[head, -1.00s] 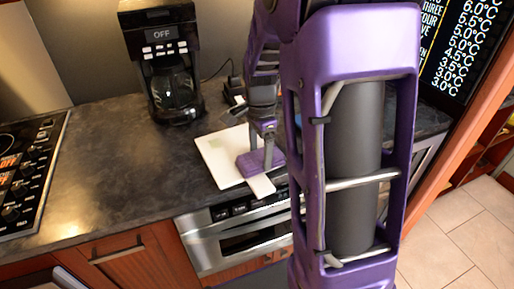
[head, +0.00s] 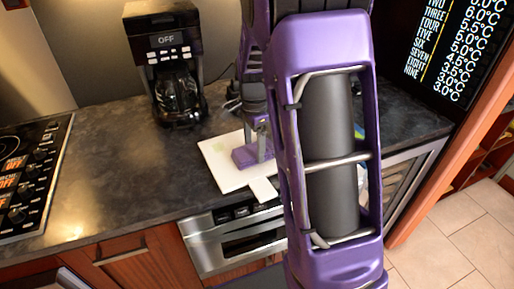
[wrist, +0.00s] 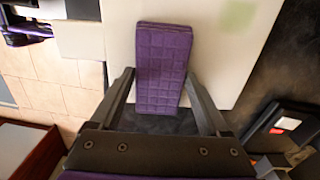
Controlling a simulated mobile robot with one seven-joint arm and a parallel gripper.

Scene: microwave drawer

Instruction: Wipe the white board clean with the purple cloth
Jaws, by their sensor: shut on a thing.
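The white board (head: 220,167) lies flat on the dark counter, its short handle (head: 264,189) toward the front edge. A faint green smear (wrist: 237,14) shows on the board at the upper right of the wrist view. The purple cloth (head: 244,157), a folded quilted pad, is on the board; it also shows in the wrist view (wrist: 161,65). My gripper (wrist: 160,78) is shut on the cloth, with one finger along each long side. In the head view my arm hides the board's right side.
A black coffee maker (head: 170,70) stands behind the board to the left. A stove top (head: 30,175) is at the far left. The counter between stove and board is clear. A steel drawer front (head: 235,238) is below the counter edge.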

